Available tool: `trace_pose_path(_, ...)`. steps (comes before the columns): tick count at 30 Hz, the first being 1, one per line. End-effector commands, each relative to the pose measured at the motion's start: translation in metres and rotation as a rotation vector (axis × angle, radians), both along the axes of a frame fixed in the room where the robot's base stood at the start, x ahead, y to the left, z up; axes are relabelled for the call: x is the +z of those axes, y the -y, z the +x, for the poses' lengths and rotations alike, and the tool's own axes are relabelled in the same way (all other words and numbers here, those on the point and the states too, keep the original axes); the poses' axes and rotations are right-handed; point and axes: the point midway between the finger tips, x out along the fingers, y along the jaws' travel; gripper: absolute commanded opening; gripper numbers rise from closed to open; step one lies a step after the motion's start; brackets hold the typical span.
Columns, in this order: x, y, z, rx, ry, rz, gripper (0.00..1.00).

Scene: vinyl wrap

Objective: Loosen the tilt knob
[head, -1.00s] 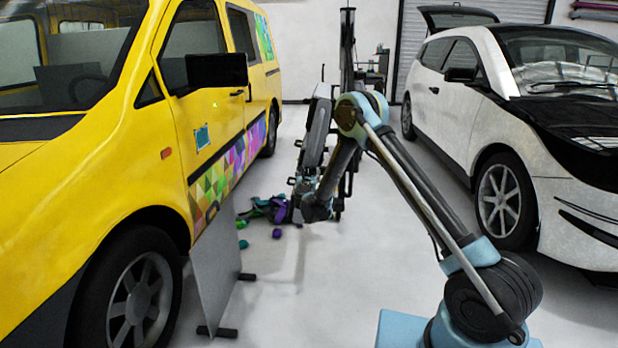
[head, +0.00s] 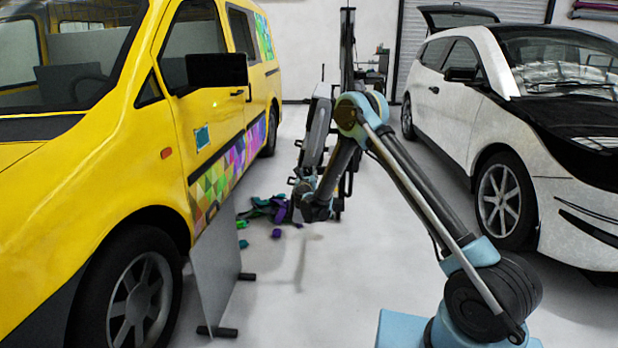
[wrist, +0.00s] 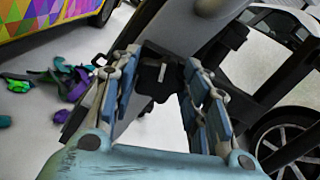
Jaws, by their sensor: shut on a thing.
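The tilt knob (wrist: 161,72) is a small black part with a pale metal piece in its middle, seen in the wrist view on a black bracket behind a long grey panel (wrist: 183,28). My gripper (wrist: 160,64) has its blue-padded fingers on both sides of the knob and is shut on it. In the head view, the same panel (head: 315,130) stands steeply tilted on a tall black stand (head: 347,50). My gripper (head: 304,188) is at its lower end there. The knob is too small and hidden to make out in that view.
A yellow van (head: 105,190) stands to the left and a white car (head: 470,110) to the right. A grey board (head: 215,275) on feet leans near the van. Coloured scraps (head: 268,208) lie on the floor. The grey floor nearer me is clear.

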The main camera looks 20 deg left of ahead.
Motion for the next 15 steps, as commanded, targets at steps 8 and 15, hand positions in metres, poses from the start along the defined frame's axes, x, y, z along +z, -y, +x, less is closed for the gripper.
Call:
trace_pose_path(8, -0.0005, -0.0016, -0.0006, 0.001, 0.060, -0.252, 0.18)
trace_pose_path(15, -0.0012, -0.0027, -0.0010, 0.003, 0.114, -0.474, 0.18)
